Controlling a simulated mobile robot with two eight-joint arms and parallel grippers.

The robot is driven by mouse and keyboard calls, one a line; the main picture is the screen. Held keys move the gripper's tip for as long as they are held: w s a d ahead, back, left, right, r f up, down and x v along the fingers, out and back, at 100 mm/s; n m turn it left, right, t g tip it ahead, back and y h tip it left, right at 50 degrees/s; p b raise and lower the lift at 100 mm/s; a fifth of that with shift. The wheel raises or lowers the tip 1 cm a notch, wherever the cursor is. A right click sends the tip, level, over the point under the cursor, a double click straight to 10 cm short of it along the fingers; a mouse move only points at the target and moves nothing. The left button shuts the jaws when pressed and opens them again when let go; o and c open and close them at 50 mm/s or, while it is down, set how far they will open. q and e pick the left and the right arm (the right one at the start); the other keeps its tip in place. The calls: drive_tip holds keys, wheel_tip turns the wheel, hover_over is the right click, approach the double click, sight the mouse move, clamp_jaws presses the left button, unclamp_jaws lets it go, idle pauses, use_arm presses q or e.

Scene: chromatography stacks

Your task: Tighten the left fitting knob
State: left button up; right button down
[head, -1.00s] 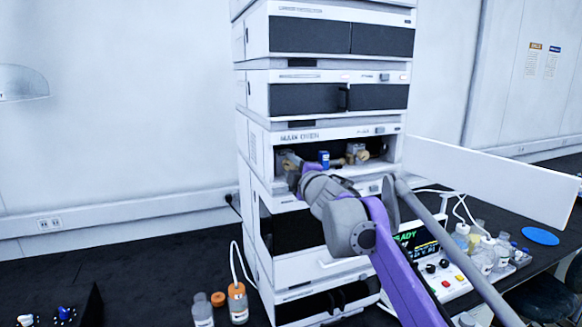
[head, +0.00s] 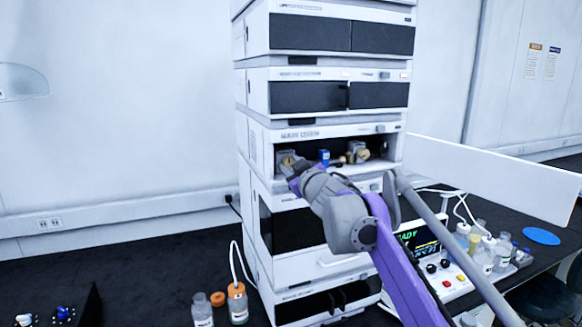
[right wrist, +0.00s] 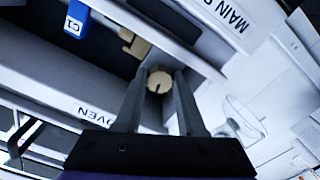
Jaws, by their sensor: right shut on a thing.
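The left fitting knob (right wrist: 159,82) is a small round cream disc with a dark slot, seen between my fingertips in the right wrist view. Its fitting (head: 286,158) sits at the left inside the open oven compartment in the head view. My right gripper (head: 295,167) reaches into that compartment and is shut on the knob, one finger on each side. In the head view my wrist partly hides the knob. A blue column piece marked C1 (right wrist: 75,19) is beside it; it also shows in the head view (head: 324,157). My left gripper is not in view.
A similar right fitting (head: 362,154) sits farther right in the compartment. The white oven door (head: 490,178) stands open to the right. A control box (head: 440,275) and several bottles are on the dark bench; an orange-capped bottle (head: 238,303) stands front left.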

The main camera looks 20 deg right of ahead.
drive_tip(key=shift+m, duration=0.6)
drive_tip(key=c, duration=0.8)
unclamp_jaws()
drive_tip(key=s, duration=0.3)
drive_tip(key=s+b, duration=0.1)
drive_tip(key=s, duration=0.6)
drive_tip(key=shift+s+a+b, duration=0.3)
drive_tip(key=shift+s, duration=0.1)
